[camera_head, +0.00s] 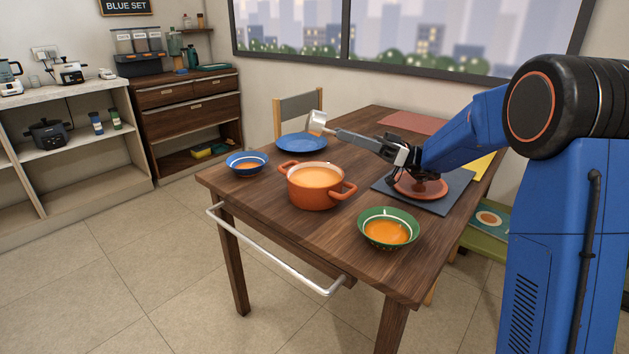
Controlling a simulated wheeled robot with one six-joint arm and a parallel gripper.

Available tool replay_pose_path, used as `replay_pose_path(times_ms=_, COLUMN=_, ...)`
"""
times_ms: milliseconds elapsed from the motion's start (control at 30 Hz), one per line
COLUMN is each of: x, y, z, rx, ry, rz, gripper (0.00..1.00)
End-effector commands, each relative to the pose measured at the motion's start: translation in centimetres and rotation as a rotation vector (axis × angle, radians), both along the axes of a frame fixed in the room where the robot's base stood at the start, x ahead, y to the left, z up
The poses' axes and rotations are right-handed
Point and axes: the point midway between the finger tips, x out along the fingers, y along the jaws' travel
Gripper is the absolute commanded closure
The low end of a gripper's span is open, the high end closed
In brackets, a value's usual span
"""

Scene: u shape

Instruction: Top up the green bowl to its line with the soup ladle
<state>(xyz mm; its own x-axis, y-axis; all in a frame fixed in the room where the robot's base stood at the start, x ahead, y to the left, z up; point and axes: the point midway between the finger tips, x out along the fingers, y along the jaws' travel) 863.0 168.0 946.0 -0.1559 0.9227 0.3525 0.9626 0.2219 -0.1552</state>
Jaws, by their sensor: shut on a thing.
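The green bowl (366,223) stands near the table's front right corner. It holds orange soup, whose surface sits below a pale line on the inner wall. An orange pot (312,196) with two handles stands left of it, nearly full of soup. My gripper (402,155) is shut on the grey handle of the soup ladle (352,137), above the table behind the pot. The ladle's silver cup (317,121) points left, away from the gripper, over the blue plate's right side in the picture. The cup's inside is hidden.
A blue bowl (237,157) with some soup and a blue plate (296,137) are at the table's left. A terracotta dish (420,189) lies on a dark mat (449,197) under my gripper. A chair (298,106) stands behind; a metal rail (270,256) runs along the front.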

Motion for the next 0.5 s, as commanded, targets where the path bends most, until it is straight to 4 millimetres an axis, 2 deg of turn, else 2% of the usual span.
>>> replay_pose_path(times_ms=500, x=0.40, y=-0.43, z=0.96, rx=0.041, ry=0.006, rz=-0.001, gripper=1.00)
